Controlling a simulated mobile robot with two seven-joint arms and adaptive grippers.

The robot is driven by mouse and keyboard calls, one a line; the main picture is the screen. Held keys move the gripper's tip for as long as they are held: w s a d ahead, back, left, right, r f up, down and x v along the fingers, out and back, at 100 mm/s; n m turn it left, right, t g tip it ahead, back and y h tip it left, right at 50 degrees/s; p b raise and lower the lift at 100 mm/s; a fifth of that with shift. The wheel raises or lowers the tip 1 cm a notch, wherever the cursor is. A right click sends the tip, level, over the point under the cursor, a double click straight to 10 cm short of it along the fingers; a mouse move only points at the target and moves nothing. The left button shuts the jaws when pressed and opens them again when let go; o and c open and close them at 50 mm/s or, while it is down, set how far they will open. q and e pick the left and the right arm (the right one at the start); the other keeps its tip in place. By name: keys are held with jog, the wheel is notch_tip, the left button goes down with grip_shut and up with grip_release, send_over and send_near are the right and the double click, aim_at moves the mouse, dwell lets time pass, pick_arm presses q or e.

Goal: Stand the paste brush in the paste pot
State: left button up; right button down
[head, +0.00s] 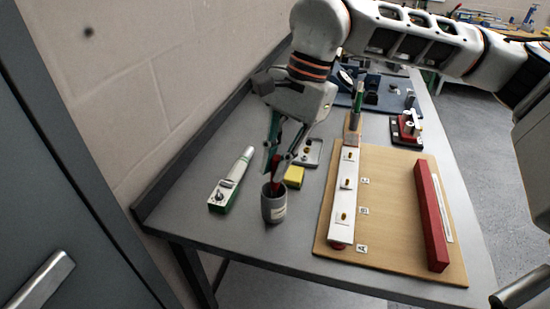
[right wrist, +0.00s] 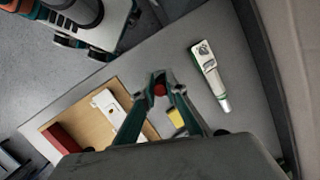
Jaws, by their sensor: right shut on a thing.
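The paste brush (head: 276,172) shows a red handle standing roughly upright at the mouth of the grey paste pot (head: 274,209), a small cylinder with a pale label. Its lower end is hidden by the pot's rim, so I cannot tell how deep it sits. My right gripper (head: 278,160) is shut on the brush handle just above the pot. In the right wrist view, the red end of the brush (right wrist: 159,90) shows between the fingertips (right wrist: 160,84). The pot is hidden there. My left gripper is not in view.
A yellow block (head: 294,177) stands close to the pot's right. A white-and-green tester (head: 231,180) lies to its left. A wooden board (head: 388,210) with a white terminal strip (head: 345,198) and red bar (head: 431,215) fills the right side. The bench front near the pot is clear.

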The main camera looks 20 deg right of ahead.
jog(key=shift+f, duration=0.45)
jog(key=c, duration=2)
grip_release()
jog(key=shift+o, duration=0.2)
jog(key=shift+r+p, duration=2.55)
jog(key=shift+r, duration=1.05)
jog(key=shift+r+p, duration=0.3)
jog(key=shift+r, duration=0.15)
jog(key=shift+r+p, duration=0.4)
jog(key=shift+r, duration=0.1)
